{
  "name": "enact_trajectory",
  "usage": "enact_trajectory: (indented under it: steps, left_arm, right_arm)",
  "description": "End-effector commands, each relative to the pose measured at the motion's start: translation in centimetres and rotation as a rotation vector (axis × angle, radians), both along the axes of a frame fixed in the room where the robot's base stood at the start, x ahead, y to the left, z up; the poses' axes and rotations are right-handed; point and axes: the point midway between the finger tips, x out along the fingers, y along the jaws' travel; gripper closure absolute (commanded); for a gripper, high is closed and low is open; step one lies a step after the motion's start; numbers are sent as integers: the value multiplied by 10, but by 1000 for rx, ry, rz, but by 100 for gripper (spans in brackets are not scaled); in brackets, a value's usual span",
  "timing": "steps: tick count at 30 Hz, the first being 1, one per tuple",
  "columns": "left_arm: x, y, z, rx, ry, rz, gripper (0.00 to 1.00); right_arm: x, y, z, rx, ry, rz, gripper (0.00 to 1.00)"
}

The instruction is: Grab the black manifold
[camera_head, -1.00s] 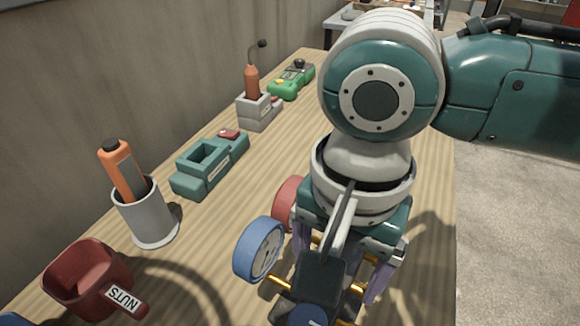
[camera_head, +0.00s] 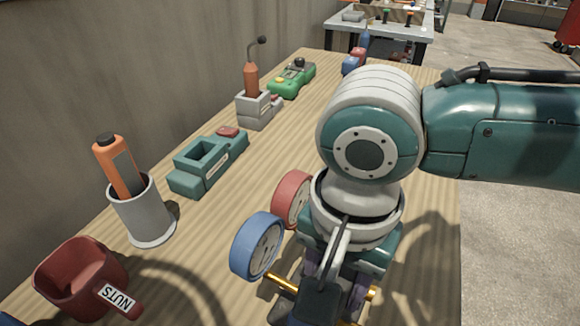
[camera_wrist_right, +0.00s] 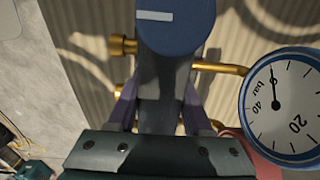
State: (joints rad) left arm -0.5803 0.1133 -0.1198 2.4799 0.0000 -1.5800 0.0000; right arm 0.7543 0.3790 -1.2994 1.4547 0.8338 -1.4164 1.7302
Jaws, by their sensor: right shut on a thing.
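The black manifold (camera_head: 318,304) is at the bottom middle of the head view, with a blue gauge (camera_head: 257,246), a red gauge (camera_head: 291,199) and brass fittings. In the right wrist view its black body (camera_wrist_right: 160,82) runs between my fingers, with a blue knob (camera_wrist_right: 175,22) at the top and the white-faced blue gauge (camera_wrist_right: 284,106) at right. My right gripper (camera_wrist_right: 160,108) is shut on the body, one purple finger on each side. My wrist hides part of the manifold in the head view. I cannot tell whether it touches the bench. My left gripper is out of view.
Along the wall on the wooden bench (camera_head: 215,235) stand a red NUTS cup (camera_head: 78,276), a grey cup (camera_head: 142,212) with an orange tool, a teal holder (camera_head: 207,163), a grey holder (camera_head: 257,110) and a green device (camera_head: 291,81). A blue-and-red object (camera_head: 353,62) is farther back.

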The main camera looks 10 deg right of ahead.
Motion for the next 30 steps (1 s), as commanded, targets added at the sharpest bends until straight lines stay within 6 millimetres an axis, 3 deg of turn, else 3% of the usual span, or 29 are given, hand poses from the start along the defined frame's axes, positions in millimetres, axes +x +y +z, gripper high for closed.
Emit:
enact_trajectory:
  steps: [1,9,30]
  left_arm:
    - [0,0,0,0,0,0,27]
    - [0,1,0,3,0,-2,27]
    - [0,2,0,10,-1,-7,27]
  right_arm:
    - [0,0,0,-1,1,0,69]
    - [0,0,0,-1,1,0,99]
    - [0,0,0,-1,1,0,100]
